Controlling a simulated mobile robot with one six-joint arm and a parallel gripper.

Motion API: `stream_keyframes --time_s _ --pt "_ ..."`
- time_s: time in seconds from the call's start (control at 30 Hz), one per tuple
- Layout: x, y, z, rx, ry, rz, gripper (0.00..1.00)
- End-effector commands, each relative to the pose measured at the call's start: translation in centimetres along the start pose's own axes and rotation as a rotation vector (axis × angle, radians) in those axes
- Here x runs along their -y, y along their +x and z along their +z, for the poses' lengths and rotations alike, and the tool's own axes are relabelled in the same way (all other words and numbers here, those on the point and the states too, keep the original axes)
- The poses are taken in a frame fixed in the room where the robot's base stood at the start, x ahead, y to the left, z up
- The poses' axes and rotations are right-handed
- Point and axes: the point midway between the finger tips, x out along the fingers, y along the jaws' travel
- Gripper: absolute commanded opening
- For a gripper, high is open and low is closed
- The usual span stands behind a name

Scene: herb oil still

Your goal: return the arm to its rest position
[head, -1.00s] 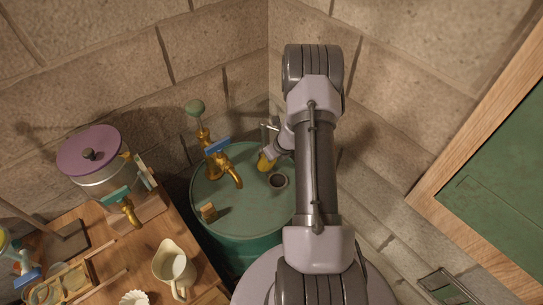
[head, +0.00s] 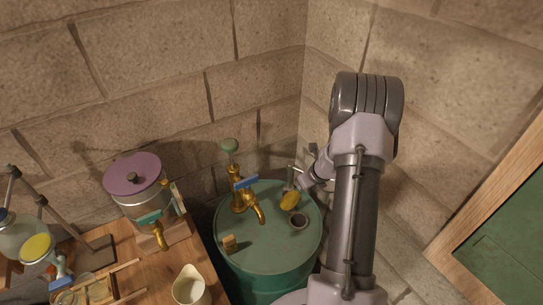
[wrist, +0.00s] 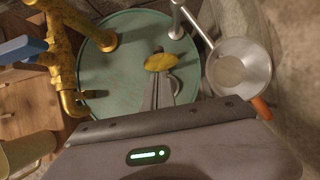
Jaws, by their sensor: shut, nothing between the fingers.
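My gripper (wrist: 158,90) is shut and empty in the wrist view, its fingers pointing toward the top of a green drum (wrist: 110,75). In the head view my arm reaches up the right side and bends back to my gripper (head: 297,187), at the drum's far right edge. A yellow oval piece (wrist: 161,62) shows just past the fingertips; it also shows on the drum top in the head view (head: 289,201). I cannot tell whether the fingers touch it.
A brass tap with a blue handle (head: 245,184) rises from the drum. A purple-lidded pot (head: 133,178) and a cream jug (head: 189,287) stand on the wooden table at left. A metal pan (wrist: 240,66) is right of my gripper. Stone walls close the corner behind.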

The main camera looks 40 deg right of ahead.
Motion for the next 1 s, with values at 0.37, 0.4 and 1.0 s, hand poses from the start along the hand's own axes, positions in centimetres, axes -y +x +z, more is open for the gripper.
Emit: stream_keyframes --time_s 0.37,0.4,1.0 --pt "-19.5 -11.2 8.6 0.205 -1.065 0.123 0.0" --pt "-23.1 -13.4 7.8 0.236 -1.267 0.136 0.0" --pt "-36.0 -24.2 -12.5 0.308 -2.803 0.012 0.0"
